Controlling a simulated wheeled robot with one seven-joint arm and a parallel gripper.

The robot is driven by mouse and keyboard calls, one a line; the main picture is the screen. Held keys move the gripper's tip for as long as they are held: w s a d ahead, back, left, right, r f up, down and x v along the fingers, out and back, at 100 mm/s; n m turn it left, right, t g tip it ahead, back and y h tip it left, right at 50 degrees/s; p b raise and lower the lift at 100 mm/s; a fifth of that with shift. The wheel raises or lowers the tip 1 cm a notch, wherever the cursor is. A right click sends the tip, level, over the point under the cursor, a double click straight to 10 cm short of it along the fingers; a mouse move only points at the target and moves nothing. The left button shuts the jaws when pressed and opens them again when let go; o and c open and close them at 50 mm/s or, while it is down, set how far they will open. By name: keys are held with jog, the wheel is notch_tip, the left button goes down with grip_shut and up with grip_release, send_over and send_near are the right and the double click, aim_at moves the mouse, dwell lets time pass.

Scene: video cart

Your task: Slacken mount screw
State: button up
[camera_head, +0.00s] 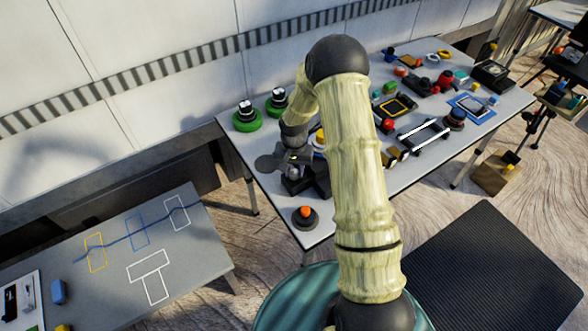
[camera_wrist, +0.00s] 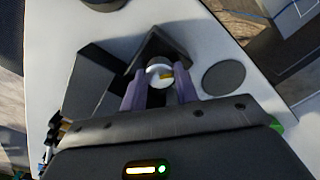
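In the wrist view, a small round white knob with a yellow mark (camera_wrist: 160,73), which looks like the mount screw, sits in front of a dark angular block (camera_wrist: 158,45). My gripper (camera_wrist: 160,84) points at it, with one purple finger on each side. The fingers are apart, and gaps show between them and the knob, so the gripper looks open. I cannot tell how deep the fingertips reach along the knob. In the head view, my gripper (camera_head: 290,165) is low at the left end of the long table; the knob is not clear there.
A dark disc (camera_wrist: 224,77) lies right of the block. On the long table (camera_head: 262,196), an orange button on a dark base (camera_head: 306,214) stands near the front corner. Two green-based items (camera_head: 247,118) stand behind my gripper. Several tools fill the right side. A grey table (camera_head: 195,255) is left.

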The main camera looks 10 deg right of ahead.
jog(key=shift+c, duration=1.1)
jog(key=shift+n, duration=0.4)
jog(key=n+b, duration=0.1)
jog(key=n, duration=0.2)
jog(key=shift+n, duration=2.1)
jog(key=o, duration=1)
